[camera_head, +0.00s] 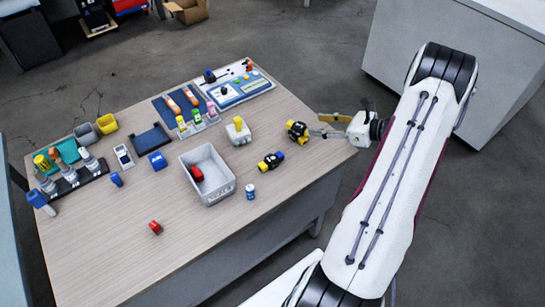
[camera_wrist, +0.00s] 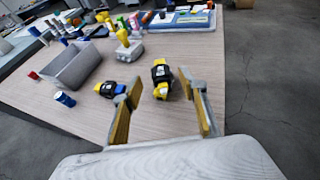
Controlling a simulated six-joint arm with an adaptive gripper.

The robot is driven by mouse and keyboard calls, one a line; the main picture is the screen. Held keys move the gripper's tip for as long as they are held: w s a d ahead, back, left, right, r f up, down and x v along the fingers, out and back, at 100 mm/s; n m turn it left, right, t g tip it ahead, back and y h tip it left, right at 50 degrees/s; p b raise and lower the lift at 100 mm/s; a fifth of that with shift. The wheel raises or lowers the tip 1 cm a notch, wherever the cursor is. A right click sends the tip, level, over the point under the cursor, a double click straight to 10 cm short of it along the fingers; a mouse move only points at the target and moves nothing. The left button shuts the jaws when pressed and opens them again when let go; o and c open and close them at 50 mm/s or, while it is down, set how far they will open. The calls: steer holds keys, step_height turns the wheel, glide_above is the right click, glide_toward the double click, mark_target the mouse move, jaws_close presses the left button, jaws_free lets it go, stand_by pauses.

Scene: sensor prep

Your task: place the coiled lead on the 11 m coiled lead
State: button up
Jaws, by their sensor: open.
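A black and yellow coiled lead (camera_head: 297,130) lies near the right edge of the table. In the wrist view this lead (camera_wrist: 161,76) shows between and just beyond my fingertips. My gripper (camera_head: 317,125) is open and empty, pointing left at it, and its two yellow-padded fingers also frame it in the wrist view (camera_wrist: 159,82). A second coil, black with yellow and blue ends (camera_head: 271,161), lies to the left and nearer the front; it also shows in the wrist view (camera_wrist: 109,89). I cannot read any length marking on either.
A grey bin (camera_head: 222,188) holds a red item (camera_head: 196,173). A blue-and-white can (camera_head: 250,191) stands to its right. A yellow-topped grey block (camera_head: 238,131) stands left of the near coil. Trays and tools line the back and left; the front table is mostly clear.

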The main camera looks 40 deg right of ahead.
steer(key=w+r+m+h, duration=0.6)
steer(key=w+r+m, duration=0.45)
steer(key=r, duration=0.45)
steer(key=s+a+r+m+g+h, duration=0.1)
steer(key=a+r+m+h, duration=0.1)
steer(key=a+r+m, duration=0.3)
steer(key=a+r+m+g+h, duration=0.1)
steer(key=a+r+m+h, duration=0.15)
steer(key=r+m, duration=0.4)
steer(key=s+a+r+m+g, duration=0.1)
steer(key=s+a+r+m, duration=0.1)
steer(key=s+a+m, duration=0.4)
steer(key=s+a+r+m+g, duration=0.1)
steer(key=s+a+r+m, duration=0.2)
steer(key=s+a, duration=0.35)
steer(key=s+a+f+m+g+y, duration=0.1)
steer(key=s+a+m, duration=0.3)
steer(key=s+a, duration=0.4)
steer(key=s+a+f+m+g+y, duration=0.1)
steer(key=s+a+f+m+y, duration=0.3)
steer(key=s+a, duration=0.5)
steer(key=shift+s+a+m+g, duration=0.15)
steer(key=shift+a+m+g, duration=0.25)
steer(key=shift+a+m, duration=0.5)
